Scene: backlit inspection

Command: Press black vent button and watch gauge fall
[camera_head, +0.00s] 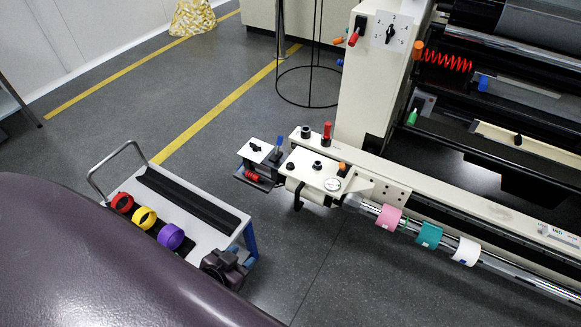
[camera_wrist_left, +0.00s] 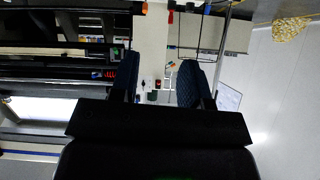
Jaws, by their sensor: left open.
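The cream machine has a valve block (camera_head: 318,172) at the near end of its rail. A small round gauge (camera_head: 332,184) sits on this block; its needle is too small to read. Black knobs stand there, one on the block (camera_head: 317,165) and one on the rail end (camera_head: 305,132); I cannot tell which is the vent button. My left gripper is open and empty in the left wrist view (camera_wrist_left: 160,78), its two dark fingers apart. In the head view a dark part that looks like it (camera_head: 225,268) is by the cart, apart from the block. My right gripper is not in view.
A white cart (camera_head: 195,222) carries red, yellow and purple rolls (camera_head: 171,236). A red knob (camera_head: 327,131) and a small side panel (camera_head: 262,151) flank the block. Pink, teal and white rolls (camera_head: 466,250) sit on a shaft. Open floor lies between cart and machine.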

